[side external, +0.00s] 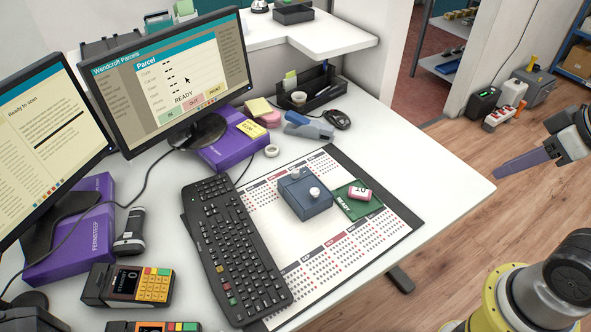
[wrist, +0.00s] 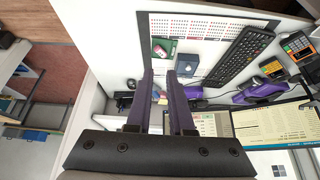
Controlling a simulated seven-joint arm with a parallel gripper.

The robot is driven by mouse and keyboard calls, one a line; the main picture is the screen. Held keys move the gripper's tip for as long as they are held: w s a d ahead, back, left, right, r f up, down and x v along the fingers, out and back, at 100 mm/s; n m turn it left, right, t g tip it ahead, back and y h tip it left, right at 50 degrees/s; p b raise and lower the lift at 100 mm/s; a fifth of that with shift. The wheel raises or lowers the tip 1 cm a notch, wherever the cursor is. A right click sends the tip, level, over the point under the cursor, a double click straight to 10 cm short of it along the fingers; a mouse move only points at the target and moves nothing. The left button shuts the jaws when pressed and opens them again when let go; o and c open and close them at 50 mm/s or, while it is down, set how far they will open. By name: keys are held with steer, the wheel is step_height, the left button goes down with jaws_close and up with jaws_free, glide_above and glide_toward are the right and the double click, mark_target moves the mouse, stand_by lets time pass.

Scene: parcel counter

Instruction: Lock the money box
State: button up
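The money box (side external: 305,195) is a small blue-grey box with its lid down, standing on the calendar desk pad. The box also shows in the wrist view (wrist: 187,64). My gripper (side external: 505,168) is off the desk's right edge, well away from the box. In the wrist view my gripper (wrist: 160,80) has its two purple fingers apart, with nothing between them.
The keyboard (side external: 235,245) lies left of the box on the desk pad (side external: 400,222). Monitors (side external: 180,75) stand at left. The desk's right side is clear.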

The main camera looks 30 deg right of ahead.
steer(key=shift+o, duration=1.2)
steer(key=shift+w+r+m, duration=0.1)
steer(key=shift+w+m, duration=0.05)
steer(key=shift+m, duration=0.15)
steer(key=shift+o, duration=1.4)
steer(key=shift+m+t+h, duration=0.3)
steer(key=shift+m+t, duration=0.4)
steer(key=shift+m, duration=0.2)
steer(key=w+r, duration=0.2)
steer(key=w+d+r, duration=0.1)
steer(key=r, duration=0.1)
steer(key=shift+w, duration=0.35)
steer(key=w+r+m, duration=0.1)
steer(key=w+r, duration=0.2)
steer(key=w, duration=0.5)
steer(key=n+g, duration=0.2)
steer(key=g, duration=0.1)
glide_above(295, 171)
steer(key=s+a, duration=0.2)
steer(key=s, duration=0.4)
step_height(295, 171, down, 23)
steer(key=shift+h, duration=0.3)
steer(key=x, duration=0.9)
steer(key=w+x, duration=0.1)
steer(key=x, duration=0.3)
steer(key=shift+d+f, duration=0.1)
steer(key=shift+d, duration=0.2)
